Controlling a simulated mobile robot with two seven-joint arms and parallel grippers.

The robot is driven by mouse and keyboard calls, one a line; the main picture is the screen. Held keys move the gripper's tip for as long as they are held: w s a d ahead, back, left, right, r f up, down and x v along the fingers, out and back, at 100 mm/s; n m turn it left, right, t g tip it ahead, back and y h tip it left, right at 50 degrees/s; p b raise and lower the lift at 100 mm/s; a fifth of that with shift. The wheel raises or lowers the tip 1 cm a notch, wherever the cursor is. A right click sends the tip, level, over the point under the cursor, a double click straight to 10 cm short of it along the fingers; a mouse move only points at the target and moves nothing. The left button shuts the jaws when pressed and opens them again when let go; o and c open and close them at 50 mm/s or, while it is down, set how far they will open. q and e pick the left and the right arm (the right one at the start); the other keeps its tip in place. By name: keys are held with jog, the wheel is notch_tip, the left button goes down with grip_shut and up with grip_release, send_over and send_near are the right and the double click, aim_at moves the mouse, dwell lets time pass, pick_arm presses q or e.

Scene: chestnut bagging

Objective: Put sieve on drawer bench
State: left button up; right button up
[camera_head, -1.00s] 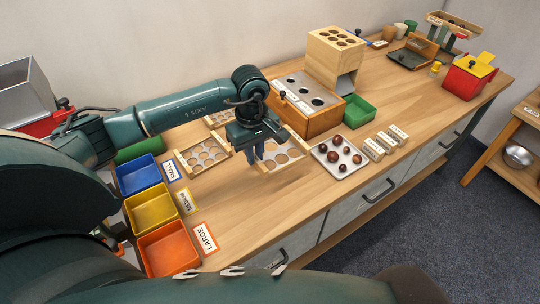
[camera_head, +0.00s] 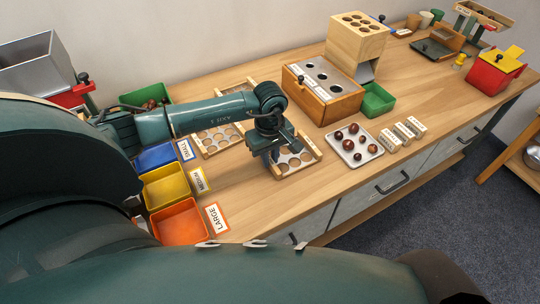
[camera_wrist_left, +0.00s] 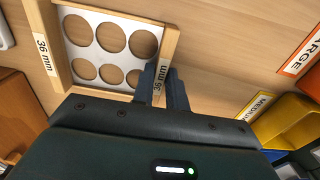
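The sieve (camera_head: 294,164), a white plate with large round holes between wooden rails, is over the front middle of the wooden drawer bench (camera_head: 335,188). Its rails read "36 mm" in the left wrist view (camera_wrist_left: 108,48). My left gripper (camera_head: 270,158) is at the sieve's left rail. In the left wrist view, its dark fingers (camera_wrist_left: 160,86) lie on both sides of that labelled rail, shut on it. Whether the sieve touches the bench top is hard to tell. My right gripper is not in view.
A second sieve (camera_head: 216,140) lies left of mine. Blue, yellow (camera_head: 170,189) and orange (camera_head: 181,224) bins stand at the left front. A chestnut tray (camera_head: 364,156) is close on the right. A wooden box with a holed metal top (camera_head: 345,105) stands behind. Bare wood lies in front.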

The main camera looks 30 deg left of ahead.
pick_arm(q)
jog(key=o, duration=0.4)
notch_tip(320, 180, up, 12)
jog(key=shift+r, duration=0.2)
dwell(0.4)
jog(key=shift+s, duration=0.1)
